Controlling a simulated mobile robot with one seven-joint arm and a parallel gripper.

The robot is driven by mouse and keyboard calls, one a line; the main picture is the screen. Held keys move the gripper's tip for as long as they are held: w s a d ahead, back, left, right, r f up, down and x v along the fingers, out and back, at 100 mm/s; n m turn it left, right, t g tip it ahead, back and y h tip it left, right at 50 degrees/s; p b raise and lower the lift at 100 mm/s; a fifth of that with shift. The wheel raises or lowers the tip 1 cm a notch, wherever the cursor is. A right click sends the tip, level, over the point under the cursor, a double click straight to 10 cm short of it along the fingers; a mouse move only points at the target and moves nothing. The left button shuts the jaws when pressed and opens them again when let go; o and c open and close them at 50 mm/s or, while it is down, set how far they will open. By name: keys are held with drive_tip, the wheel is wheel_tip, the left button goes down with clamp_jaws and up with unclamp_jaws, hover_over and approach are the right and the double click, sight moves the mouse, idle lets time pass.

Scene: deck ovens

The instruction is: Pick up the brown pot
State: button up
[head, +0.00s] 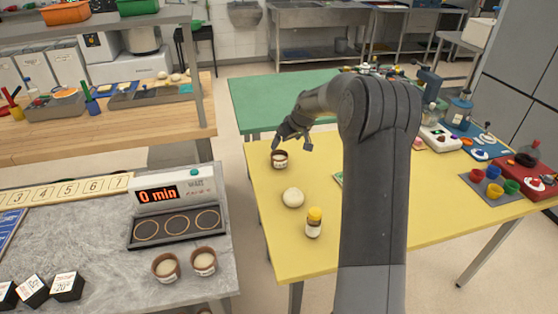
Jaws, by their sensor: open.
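A small brown pot (279,163) with a pale band stands upright on the yellow table (380,214), near its left edge. My gripper (292,146) is open, with its fingers pointing down just above and to the right of this pot. One fingertip appears close over the pot's rim; I cannot tell whether it touches. Two more brown pots with pale contents stand on the grey counter, a left one (166,269) and a right one (204,263). My arm hides part of the table's middle.
A pale round ball (293,198) and a yellow-capped jar (314,223) stand in front of the pot. A timer showing "0 min" (172,191) is on the grey counter (110,239). A green table (268,99) stands behind.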

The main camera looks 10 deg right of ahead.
sight(279, 155)
drive_tip(key=x, duration=0.6)
drive_tip(key=shift+d, duration=0.1)
drive_tip(key=shift+s+x, duration=0.15)
drive_tip(key=shift+x, duration=1.2)
drive_tip(key=shift+s+x, duration=0.1)
drive_tip(key=shift+x, duration=1.25)
drive_tip(key=shift+f, duration=0.1)
drive_tip(key=shift+c, duration=0.5)
drive_tip(key=c, duration=1.1)
